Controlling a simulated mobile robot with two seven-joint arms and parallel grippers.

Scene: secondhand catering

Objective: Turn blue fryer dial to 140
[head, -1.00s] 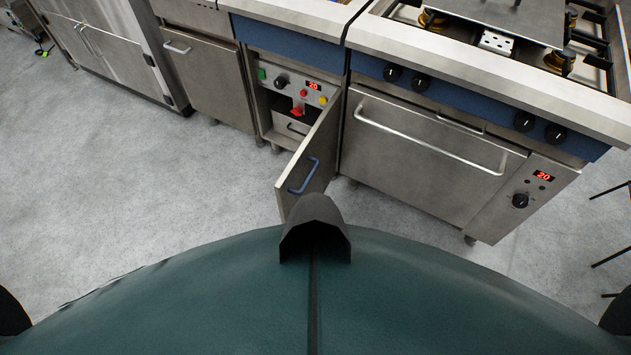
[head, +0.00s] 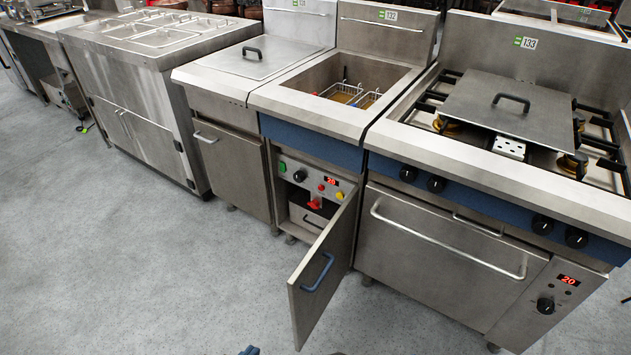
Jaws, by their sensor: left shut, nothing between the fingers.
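The blue-fronted fryer (head: 312,140) stands in the middle of the row. Its door (head: 325,275) with a blue handle (head: 318,272) is swung open toward me. Inside is a control panel with a black dial (head: 299,175), a red display (head: 331,181) reading 20, a green switch (head: 282,167) and a red lever (head: 315,203). The dial's pointer is too small to read. Only a small blue tip of my left gripper (head: 249,350) shows at the bottom edge, well below the panel and touching nothing. My right gripper is not in view.
The fryer's open door stands out to the right of the panel. On the right is a range oven (head: 440,255) with its own dial (head: 545,305) and display reading 20. A closed cabinet (head: 232,165) is on the left. The grey floor in front is clear.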

